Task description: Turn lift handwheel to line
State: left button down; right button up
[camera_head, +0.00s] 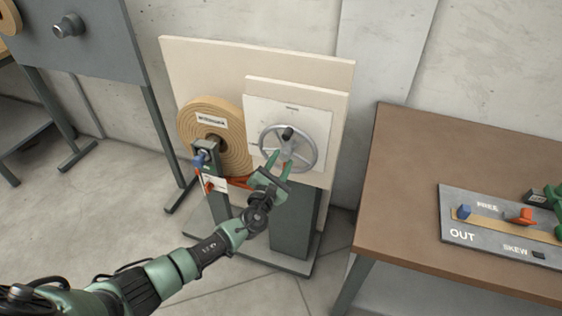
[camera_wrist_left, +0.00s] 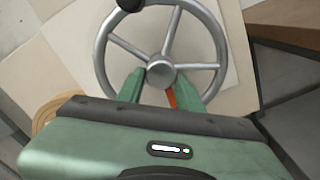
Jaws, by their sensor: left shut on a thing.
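The lift handwheel (camera_head: 310,165) is a grey spoked wheel with a black knob (camera_head: 288,132), mounted on a pale panel (camera_head: 318,122). The knob stands at the top of the wheel in the head view. In the left wrist view the wheel (camera_wrist_left: 217,51) fills the upper middle, with its knob (camera_wrist_left: 130,4) at the upper left. My left gripper (camera_head: 279,162) is shut at the wheel's lower middle, its fingers on either side near the hub. The fingers partly hide the lower spoke. A line for the wheel cannot be made out.
A wound tan roll (camera_head: 237,140) and a blue-knobbed bracket (camera_head: 206,158) stand left of the wheel. A brown table (camera_head: 400,170) at right bears a grey panel (camera_head: 455,213).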

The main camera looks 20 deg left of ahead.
pick_arm(q)
jog(key=shift+d+r, duration=0.1)
dwell(0.7)
jog(key=c, duration=1)
grip_release()
jog(key=shift+o, duration=0.2)
jog(key=shift+s, duration=0.35)
jog(key=s, duration=0.7)
